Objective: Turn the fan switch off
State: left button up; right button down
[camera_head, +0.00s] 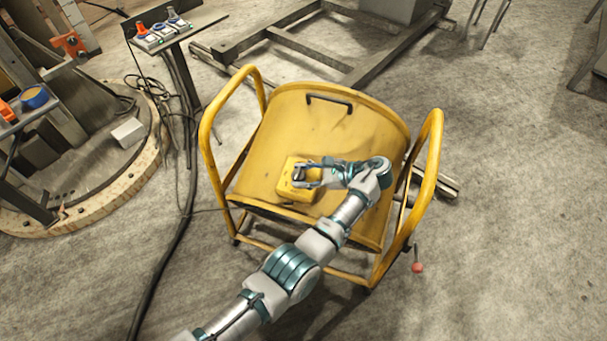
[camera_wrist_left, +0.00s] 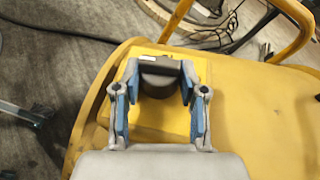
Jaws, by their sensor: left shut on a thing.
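The fan (camera_head: 335,130) is a yellow drum in a yellow tube frame, in the middle of the head view. A yellow switch box (camera_head: 296,192) sits on its near face; it also shows in the wrist view (camera_wrist_left: 203,110). A dark round knob (camera_wrist_left: 157,82) stands on the box. My left gripper (camera_head: 301,174) reaches the box from the right in the head view. In the wrist view its blue-padded fingers (camera_wrist_left: 160,85) are shut on the knob, one on each side. The knob's marking is hidden. My right gripper is in neither view.
A stand with a small panel of red and blue controls (camera_head: 165,33) is at the upper left. A black cable (camera_head: 165,265) runs down the floor. Metal beams (camera_head: 290,40) lie behind the fan. The floor at right is mostly clear.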

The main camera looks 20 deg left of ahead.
pick_arm(q)
jog(key=o, duration=1)
jog(key=shift+o, duration=0.5)
jog(key=shift+w+f, duration=0.1)
